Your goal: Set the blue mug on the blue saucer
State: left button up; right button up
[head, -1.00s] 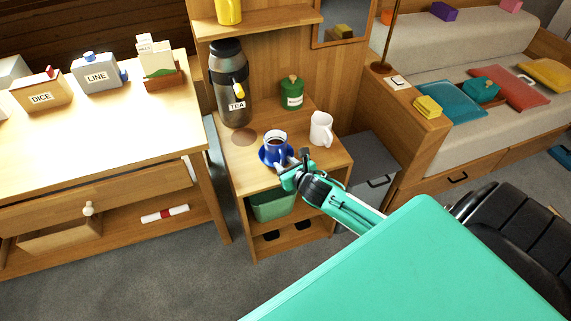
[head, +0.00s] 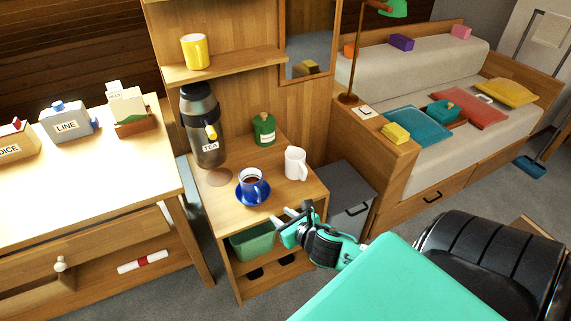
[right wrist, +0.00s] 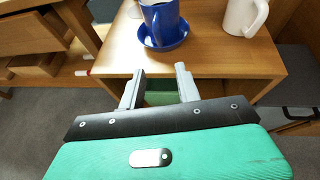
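The blue mug (head: 252,184), with dark liquid in it, stands upright on the blue saucer (head: 241,198) on the small wooden cabinet. In the right wrist view the mug (right wrist: 160,22) also rests on the saucer (right wrist: 178,42). My right gripper (head: 281,216) is apart from both, in front of the cabinet's front edge. In the right wrist view its two fingers (right wrist: 159,85) are spread with nothing between them. My left gripper is not in view.
A white mug (head: 295,163), a green canister (head: 264,129) and a tea flask (head: 203,125) stand on the cabinet top (head: 236,216). A green bin (head: 254,241) sits on the shelf below. A yellow mug (head: 195,51) is on the upper shelf.

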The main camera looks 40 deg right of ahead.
jog(key=s+a+f+m+g, duration=0.25)
jog(key=s+f+m, duration=0.25)
jog(key=f+m, duration=0.45)
jog(key=s+a+f+m+g, duration=0.1)
jog(key=s+f+m+g, duration=0.35)
jog(key=f+m, duration=0.55)
jog(key=s+a+f+m+g+y, duration=0.1)
jog(key=s+a+f+m+g, duration=0.3)
jog(key=s+a+f+m, duration=0.6)
notch_tip(320, 180, down, 3)
jog(key=s+m, duration=0.2)
jog(key=m, duration=0.2)
jog(key=shift+s+a, duration=0.15)
jog(key=shift+s, duration=0.15)
jog(key=shift+r, duration=0.1)
